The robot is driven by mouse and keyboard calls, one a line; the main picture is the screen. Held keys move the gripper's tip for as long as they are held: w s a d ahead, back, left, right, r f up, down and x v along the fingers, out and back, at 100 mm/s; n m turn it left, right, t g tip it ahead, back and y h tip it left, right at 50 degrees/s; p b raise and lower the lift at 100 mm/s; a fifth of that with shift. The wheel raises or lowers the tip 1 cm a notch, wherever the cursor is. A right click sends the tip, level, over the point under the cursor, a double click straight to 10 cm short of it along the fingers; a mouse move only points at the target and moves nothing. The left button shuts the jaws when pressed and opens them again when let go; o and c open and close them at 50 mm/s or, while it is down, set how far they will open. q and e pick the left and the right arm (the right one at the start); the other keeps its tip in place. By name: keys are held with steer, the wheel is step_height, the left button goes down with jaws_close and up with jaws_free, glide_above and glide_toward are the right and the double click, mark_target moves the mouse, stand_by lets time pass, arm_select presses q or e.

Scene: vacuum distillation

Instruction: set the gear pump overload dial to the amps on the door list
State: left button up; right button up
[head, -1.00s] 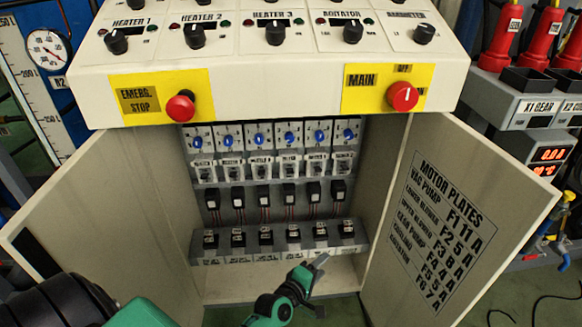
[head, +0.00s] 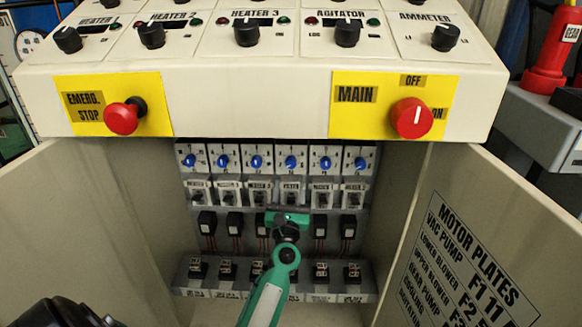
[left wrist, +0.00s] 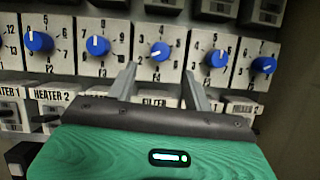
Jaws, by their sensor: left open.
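A row of blue overload dials (head: 256,162) with white pointer marks runs across the back of the open cabinet. My left gripper (head: 289,212) is inside the cabinet in front of the fourth dial (head: 290,162), a little below it. In the left wrist view, the gripper (left wrist: 161,78) is open and empty. Its fingers sit below and to either side of that dial (left wrist: 160,50), whose white mark points to the lower left. The label under it is mostly hidden by the gripper. The door list (head: 465,265) is headed MOTOR PLATES; its right side is cut off.
The cabinet's top panel with the emergency stop (head: 122,117) and the red main switch (head: 411,118) overhangs the dials. Open doors stand at left and right (head: 520,240). Switches and relays (head: 207,222) fill the rows below the dials. Neighbouring dials (left wrist: 97,45) are close beside.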

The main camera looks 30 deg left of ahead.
mark_target(291, 167)
arm_select(q)
steer(key=x, duration=0.7)
steer(key=shift+w+a+r, duration=0.15)
steer(key=shift+w, duration=0.05)
steer(key=c, duration=1)
